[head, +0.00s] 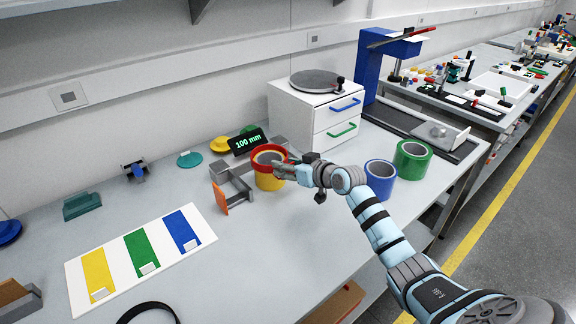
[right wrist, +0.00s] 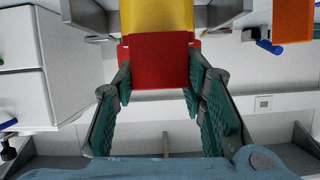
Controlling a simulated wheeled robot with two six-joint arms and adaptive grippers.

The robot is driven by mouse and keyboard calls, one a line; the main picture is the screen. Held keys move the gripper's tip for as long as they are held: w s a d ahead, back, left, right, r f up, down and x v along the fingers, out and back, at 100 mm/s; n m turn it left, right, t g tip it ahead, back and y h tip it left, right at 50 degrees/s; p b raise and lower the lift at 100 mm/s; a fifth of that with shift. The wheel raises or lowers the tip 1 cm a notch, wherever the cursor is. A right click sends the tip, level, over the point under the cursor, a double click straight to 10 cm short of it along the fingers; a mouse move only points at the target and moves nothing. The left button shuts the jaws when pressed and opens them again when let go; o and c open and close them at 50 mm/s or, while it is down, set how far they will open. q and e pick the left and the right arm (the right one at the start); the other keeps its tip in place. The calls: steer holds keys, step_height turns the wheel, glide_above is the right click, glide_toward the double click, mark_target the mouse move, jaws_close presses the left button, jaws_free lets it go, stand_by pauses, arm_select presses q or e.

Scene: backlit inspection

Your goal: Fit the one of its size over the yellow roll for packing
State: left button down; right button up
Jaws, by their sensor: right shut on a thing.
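The yellow roll (head: 269,184) stands upright on the bench, beside a grey measuring fixture. A red ring (head: 262,152) is at its top, level and in line with it; I cannot tell whether it rests on the roll or goes around it. My right gripper (head: 280,170) is shut on the red ring's near side. In the right wrist view the red ring (right wrist: 160,62) is between my fingers, against the yellow roll (right wrist: 160,16). A blue ring (head: 380,181) and a green ring (head: 412,161) stand to the right. My left gripper is out of view.
The grey fixture (head: 230,170) has an orange plate (head: 220,198) and a display reading 100 mm (head: 249,141). A white drawer unit (head: 310,115) stands behind. A white board with yellow, green and blue stripes (head: 115,263) lies at the left. The front middle bench is clear.

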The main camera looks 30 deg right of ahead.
steer(key=shift+f+b, duration=3.2)
steer(key=shift+f, duration=0.75)
steer(key=o, duration=1.1)
steer(key=shift+s+d+r, duration=0.1)
steer(key=shift+s, duration=0.05)
steer(key=v, duration=1.1)
steer(key=shift+s, duration=0.1)
steer(key=shift+s+r, duration=0.15)
steer(key=shift+s, duration=0.1)
